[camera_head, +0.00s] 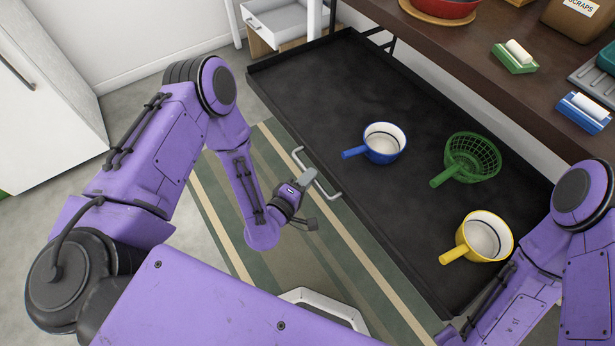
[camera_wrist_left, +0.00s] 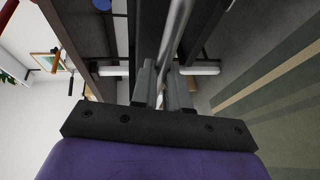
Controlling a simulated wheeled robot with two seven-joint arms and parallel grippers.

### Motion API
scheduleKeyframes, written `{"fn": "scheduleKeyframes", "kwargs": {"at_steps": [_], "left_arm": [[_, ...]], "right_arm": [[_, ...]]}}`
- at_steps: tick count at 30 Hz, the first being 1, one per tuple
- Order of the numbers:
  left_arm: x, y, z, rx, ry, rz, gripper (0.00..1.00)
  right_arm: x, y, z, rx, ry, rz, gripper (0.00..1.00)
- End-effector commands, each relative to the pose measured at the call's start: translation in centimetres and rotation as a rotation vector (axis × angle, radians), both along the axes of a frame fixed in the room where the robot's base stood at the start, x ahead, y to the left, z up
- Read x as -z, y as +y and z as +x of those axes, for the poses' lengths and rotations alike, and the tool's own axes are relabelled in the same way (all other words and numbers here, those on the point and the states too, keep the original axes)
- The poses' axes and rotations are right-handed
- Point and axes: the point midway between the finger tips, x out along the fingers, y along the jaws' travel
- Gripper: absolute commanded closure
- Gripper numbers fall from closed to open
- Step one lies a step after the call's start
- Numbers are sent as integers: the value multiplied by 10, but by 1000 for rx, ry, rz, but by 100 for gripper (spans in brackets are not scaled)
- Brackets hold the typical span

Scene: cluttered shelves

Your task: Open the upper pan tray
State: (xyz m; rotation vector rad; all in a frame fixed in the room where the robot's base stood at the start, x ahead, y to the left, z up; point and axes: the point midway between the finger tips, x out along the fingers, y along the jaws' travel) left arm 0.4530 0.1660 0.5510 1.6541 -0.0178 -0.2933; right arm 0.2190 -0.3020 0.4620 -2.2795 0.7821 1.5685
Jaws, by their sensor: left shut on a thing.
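The upper pan tray (camera_head: 300,95) is a wide black tray that stands well out from under the brown counter. Its silver bar handle (camera_head: 328,192) is on the front edge, and it also shows as a metal bar in the left wrist view (camera_wrist_left: 178,32). My left gripper (camera_head: 307,178) is at this handle, with its fingers (camera_wrist_left: 165,88) shut on the bar. On the tray are a blue-handled white pan (camera_head: 383,140), a green strainer (camera_head: 472,160) and a yellow pan (camera_head: 487,235). My right arm is at the right edge; its gripper is out of view.
The brown counter (camera_head: 440,50) above the tray's back carries a red pan (camera_head: 445,7), green and blue brushes and a scraps bin (camera_head: 575,18). A white drawer unit (camera_head: 283,22) stands behind the tray's far end. A green striped mat (camera_head: 270,265) lies on the floor in front.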

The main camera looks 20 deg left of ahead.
Motion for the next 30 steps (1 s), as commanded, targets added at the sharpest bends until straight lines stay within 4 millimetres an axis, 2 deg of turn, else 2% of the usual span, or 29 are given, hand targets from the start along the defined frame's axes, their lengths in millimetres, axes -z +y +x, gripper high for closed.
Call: {"fn": "scheduleKeyframes", "kwargs": {"at_steps": [1, 2, 3, 4, 14, 17, 24, 30], "left_arm": [[0, 0, 0, 1, 1, 1, 100], [0, 0, 0, 1, 1, 1, 82], [0, 0, 0, 0, 1, 1, 69], [0, 0, 0, 0, 1, 1, 61], [0, 1, -4, 0, 1, 0, 61], [-2, 3, -17, 2, 3, 0, 61], [-12, 14, -73, 2, 4, -1, 61], [-18, 19, -98, 1, 1, 1, 61]], "right_arm": [[0, 0, 0, 0, 0, 0, 57], [0, 0, 0, 0, 0, 0, 57], [0, 0, 0, 0, 0, 0, 57], [0, 0, 0, 0, 0, 0, 57], [0, 0, 0, 0, 0, 0, 57], [0, 0, 0, 0, 0, 0, 57], [0, 0, 0, 0, 0, 0, 57], [0, 0, 0, 0, 0, 0, 57]]}}
